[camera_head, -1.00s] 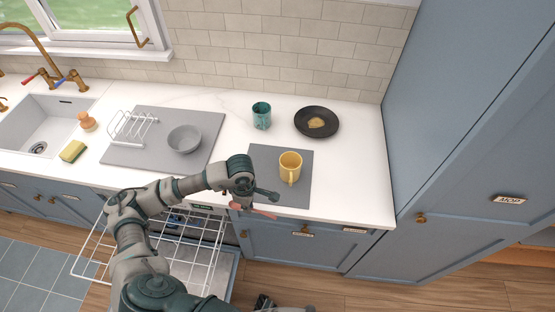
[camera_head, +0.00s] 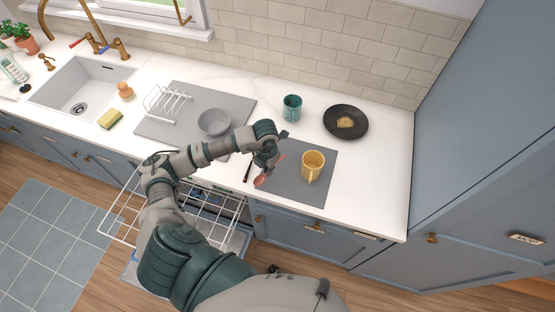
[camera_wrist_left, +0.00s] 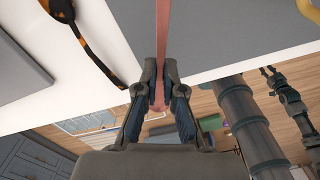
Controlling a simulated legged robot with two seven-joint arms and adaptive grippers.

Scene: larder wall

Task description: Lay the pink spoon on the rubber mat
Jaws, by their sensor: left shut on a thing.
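The pink spoon (camera_head: 261,181) is held in my left gripper (camera_head: 267,166), low at the left edge of the grey rubber mat (camera_head: 300,194). In the left wrist view, my left gripper (camera_wrist_left: 160,84) is shut on the spoon (camera_wrist_left: 163,40), which runs up between the fingers along the edge of the mat (camera_wrist_left: 220,28). I cannot tell whether the spoon touches the mat. A yellow mug (camera_head: 312,166) stands on the mat, right of the gripper. My right gripper is not seen.
A dark utensil with orange markings (camera_wrist_left: 82,40) lies on the counter left of the mat. A teal cup (camera_head: 292,107) and a black pan (camera_head: 346,122) stand behind. A drying mat (camera_head: 165,132) with a grey bowl (camera_head: 214,122) is at left. The dishwasher rack (camera_head: 190,210) is out below.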

